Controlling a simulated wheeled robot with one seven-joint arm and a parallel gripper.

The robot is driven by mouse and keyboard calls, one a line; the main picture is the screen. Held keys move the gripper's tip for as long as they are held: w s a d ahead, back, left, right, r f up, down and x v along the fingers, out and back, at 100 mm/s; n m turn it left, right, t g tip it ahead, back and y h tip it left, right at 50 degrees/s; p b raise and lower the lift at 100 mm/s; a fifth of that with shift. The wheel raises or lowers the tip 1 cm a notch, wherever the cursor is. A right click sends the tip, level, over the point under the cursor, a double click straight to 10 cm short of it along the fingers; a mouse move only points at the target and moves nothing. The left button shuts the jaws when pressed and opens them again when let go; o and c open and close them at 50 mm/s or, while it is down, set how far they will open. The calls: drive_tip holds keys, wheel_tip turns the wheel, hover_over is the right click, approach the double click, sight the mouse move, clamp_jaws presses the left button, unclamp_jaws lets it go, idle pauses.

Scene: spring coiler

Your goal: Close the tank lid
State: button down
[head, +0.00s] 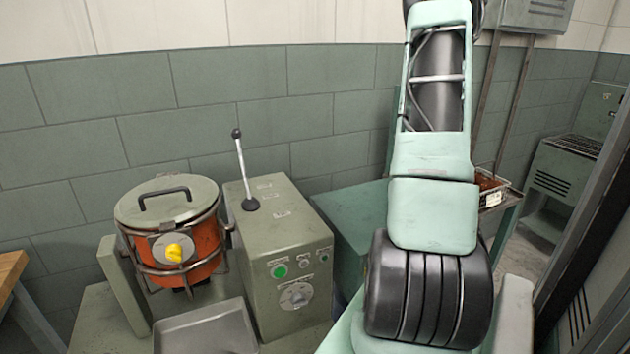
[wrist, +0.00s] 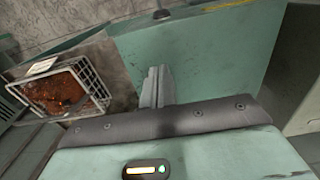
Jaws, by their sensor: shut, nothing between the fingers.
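The tank (head: 205,243) is an orange pot in a metal frame at the left of the head view, with a yellow knob on its front. Its grey-green lid (head: 190,208) with a dark bar handle lies over the top, and I see no clear gap at the rim. My gripper (wrist: 156,82) shows in the wrist view with its narrow fingers together and nothing between them. It is apart from the tank and lid, which I cannot make out in the wrist view. In the head view the gripper is out of sight.
A grey-green control box (head: 285,245) with a lever (head: 240,165) stands just right of the tank. A metal tray (head: 205,330) lies in front. A wire basket of reddish pieces (wrist: 65,88) is left of my gripper. A teal surface (wrist: 210,55) lies beyond it.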

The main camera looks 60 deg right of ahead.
drive_tip(key=shift+s+d+f+b, duration=0.2)
drive_tip(key=shift+d+f, duration=0.1)
drive_tip(key=shift+f, duration=0.25)
drive_tip(key=shift+s+d+f+b, duration=0.1)
drive_tip(key=shift+d+f+b, duration=0.15)
drive_tip(key=shift+f, duration=0.25)
drive_tip(key=shift+s+d+f+b, duration=0.25)
drive_tip(key=shift+f+b, duration=0.3)
drive_tip(key=shift+f, duration=0.45)
drive_tip(key=shift+s+d+f+b, duration=0.1)
drive_tip(key=shift+d+f+b, duration=0.3)
drive_tip(key=shift+f, duration=0.55)
drive_tip(key=shift+s+d+f+b, duration=0.2)
drive_tip(key=shift+f+b, duration=0.45)
drive_tip(key=shift+f, duration=0.35)
drive_tip(key=shift+r, duration=0.1)
wheel_tip(320, 180, up, 8)
drive_tip(key=p, duration=0.5)
drive_tip(key=shift+p, duration=0.4)
